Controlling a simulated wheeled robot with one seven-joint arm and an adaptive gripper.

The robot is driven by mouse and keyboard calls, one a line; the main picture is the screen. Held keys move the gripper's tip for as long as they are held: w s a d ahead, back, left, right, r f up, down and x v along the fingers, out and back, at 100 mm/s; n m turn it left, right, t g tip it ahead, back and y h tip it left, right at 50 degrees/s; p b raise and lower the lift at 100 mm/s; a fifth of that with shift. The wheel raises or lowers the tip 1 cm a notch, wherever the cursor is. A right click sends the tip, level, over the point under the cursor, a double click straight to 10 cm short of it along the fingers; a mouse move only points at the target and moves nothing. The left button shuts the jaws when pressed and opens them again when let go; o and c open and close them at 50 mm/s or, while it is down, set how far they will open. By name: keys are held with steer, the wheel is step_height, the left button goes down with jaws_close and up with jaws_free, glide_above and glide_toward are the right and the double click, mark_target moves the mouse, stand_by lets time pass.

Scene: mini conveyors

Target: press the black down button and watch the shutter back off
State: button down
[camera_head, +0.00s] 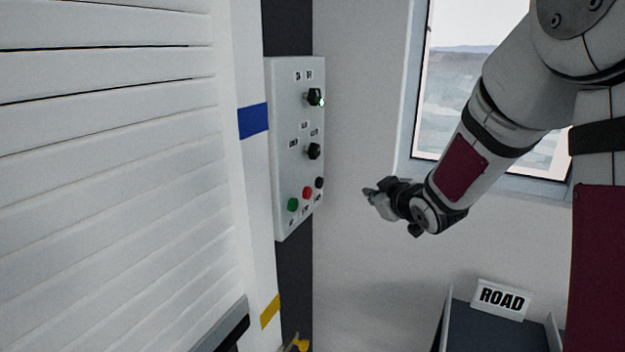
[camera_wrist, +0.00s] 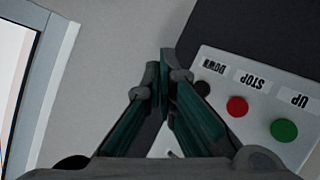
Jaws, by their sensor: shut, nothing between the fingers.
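The black down button (camera_head: 320,183) is at the lower right of a pale control panel (camera_head: 290,225), beside a red stop button (camera_head: 307,193) and a green up button (camera_head: 293,205). My gripper (camera_head: 369,193) is shut and empty, to the right of the panel and apart from it in the head view. In the wrist view the gripper tips (camera_wrist: 160,62) are left of the black button (camera_wrist: 202,88), which lies close beside the right finger under the DOWN label. The slatted white shutter (camera_head: 110,180) fills the left of the head view.
Two black knobs (camera_head: 314,151) stick out of the panel above the buttons. A window (camera_head: 470,100) is behind my arm. A dark bin or chute with a ROAD sign (camera_head: 502,299) stands at the lower right. Blue (camera_head: 253,121) and yellow marks are on the shutter's frame.

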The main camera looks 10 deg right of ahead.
mark_target(319, 182)
steer(key=shift+w+f+n+t+y, duration=0.3)
steer(key=shift+w+f+y, duration=0.1)
steer(key=shift+w, duration=0.15)
steer(key=shift+w+f+n+t+y, duration=0.2)
steer(key=shift+w+f+n+y, duration=0.15)
steer(key=shift+w, duration=0.2)
steer(key=shift+a, duration=0.15)
steer(key=w+a+b, duration=0.2)
steer(key=w+a, duration=0.3)
steer(key=a, duration=0.2)
steer(key=shift+w+a+b, duration=0.1)
steer(key=shift+w+b, duration=0.05)
steer(key=shift+b, duration=0.15)
stand_by(0.9)
steer(key=shift+w+a, duration=0.2)
steer(key=shift+a, duration=0.05)
